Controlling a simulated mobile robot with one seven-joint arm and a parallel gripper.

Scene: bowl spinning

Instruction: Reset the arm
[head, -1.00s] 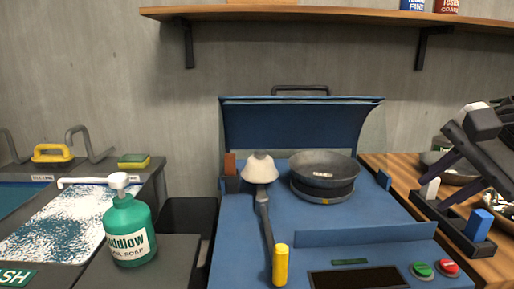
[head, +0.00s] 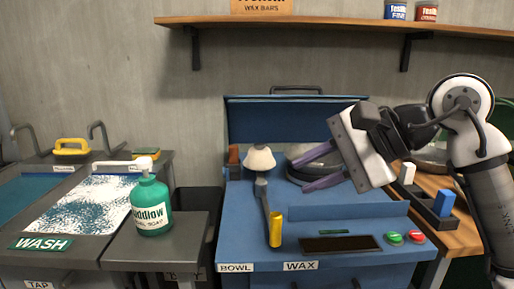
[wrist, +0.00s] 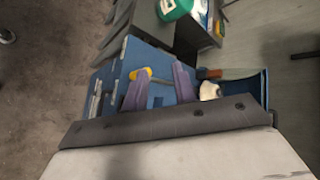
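My gripper (head: 322,168) is in the head view above the right part of the blue bowl station, with its two purple fingers pointing left. The fingers are spread apart with nothing between them. In the wrist view the two fingers (wrist: 160,88) also stand apart and empty. The dark bowl (head: 297,153) on its round spinner is partly hidden behind the fingers. My arm reaches in from the right side of the head view.
A green soap bottle (head: 151,208) is on the dark counter. A rack with a blue block (head: 444,203) is at right. A shelf (head: 330,23) spans above.

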